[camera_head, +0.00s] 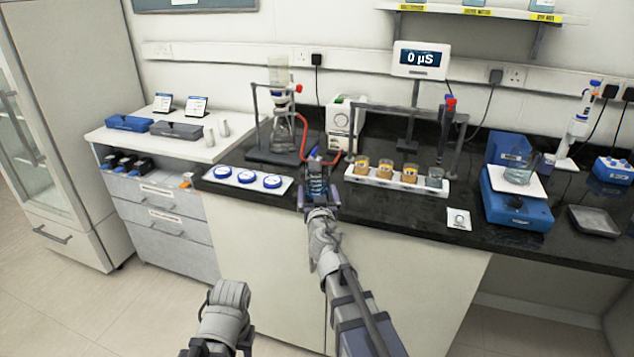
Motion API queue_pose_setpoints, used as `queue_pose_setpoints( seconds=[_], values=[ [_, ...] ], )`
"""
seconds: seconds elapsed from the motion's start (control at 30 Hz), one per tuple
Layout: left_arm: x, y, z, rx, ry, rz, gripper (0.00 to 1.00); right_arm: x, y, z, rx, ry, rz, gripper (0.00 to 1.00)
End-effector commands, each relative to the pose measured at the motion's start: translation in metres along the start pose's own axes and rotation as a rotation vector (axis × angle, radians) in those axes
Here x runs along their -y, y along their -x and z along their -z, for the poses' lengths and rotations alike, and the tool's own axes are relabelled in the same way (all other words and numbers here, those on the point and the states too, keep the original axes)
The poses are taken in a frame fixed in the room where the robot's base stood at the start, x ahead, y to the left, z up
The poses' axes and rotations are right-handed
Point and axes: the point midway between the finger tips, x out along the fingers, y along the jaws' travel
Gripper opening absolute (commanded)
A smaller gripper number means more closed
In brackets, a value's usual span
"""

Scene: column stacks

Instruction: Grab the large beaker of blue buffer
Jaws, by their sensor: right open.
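My right gripper (318,190) is at the front edge of the black bench, between the white tray with blue-lidded dishes and the row of small cups. It is open. A small blue, glassy-looking shape (317,182) shows between its fingers. It may be the beaker of blue buffer, but it is too small and covered to tell. Only grey and dark arm parts of my left arm show at the bottom, and its fingers cannot be made out.
A white tray (246,185) with blue-lidded dishes lies to the left. A rack (402,184) of several cups stands to the right. Behind are a flask stand (256,125) and red tubing (303,138). A blue balance (515,208) carries a clear beaker (518,175).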

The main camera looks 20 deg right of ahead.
Motion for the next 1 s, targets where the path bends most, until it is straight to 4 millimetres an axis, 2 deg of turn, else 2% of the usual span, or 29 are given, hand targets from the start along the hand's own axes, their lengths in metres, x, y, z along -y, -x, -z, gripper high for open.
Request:
queue_pose_setpoints(
  seconds=[0.4,0.63,1.0],
  values=[
    [0.000,0.002,0.000,0.000,0.000,0.000,0.50,-0.002,-0.050,0.005,0.001,0.000,0.000,1.00],
    [0.000,0.003,0.000,0.000,0.000,0.000,0.50,-0.002,-0.051,0.005,0.002,0.000,0.001,1.00],
    [0.000,0.003,0.000,0.000,0.000,0.000,0.50,-0.002,-0.050,0.005,0.002,0.000,0.000,0.59]
  ],
)
